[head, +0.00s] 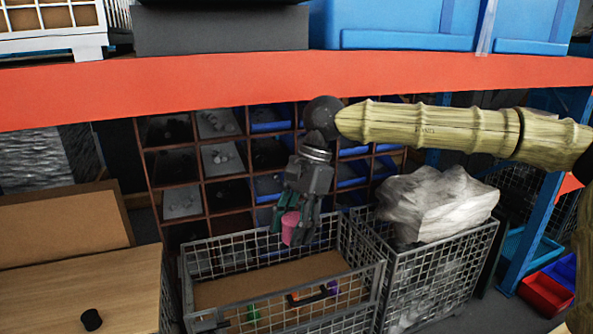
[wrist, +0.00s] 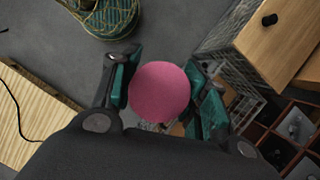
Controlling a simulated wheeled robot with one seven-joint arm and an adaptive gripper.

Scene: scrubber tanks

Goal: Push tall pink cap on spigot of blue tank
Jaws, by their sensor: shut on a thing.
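My gripper (head: 296,222) is shut on a pink cap (head: 290,228), held above a wire mesh cage. In the wrist view the cap (wrist: 159,92) shows as a round pink face between the two teal-padded fingers. The fingers hide its sides. I cannot make out a tank with a spigot for certain. Large blue containers (head: 405,25) stand on the orange beam at the top, with no spigot visible on them.
The mesh cage (head: 375,268) holds a brown board and small green and purple items. Beside it, another cage (head: 440,285) holds a pale wrapped bundle (head: 440,205). A wooden table (head: 120,285) bears a small black cylinder (head: 91,319). The orange beam (head: 220,80) crosses above my gripper.

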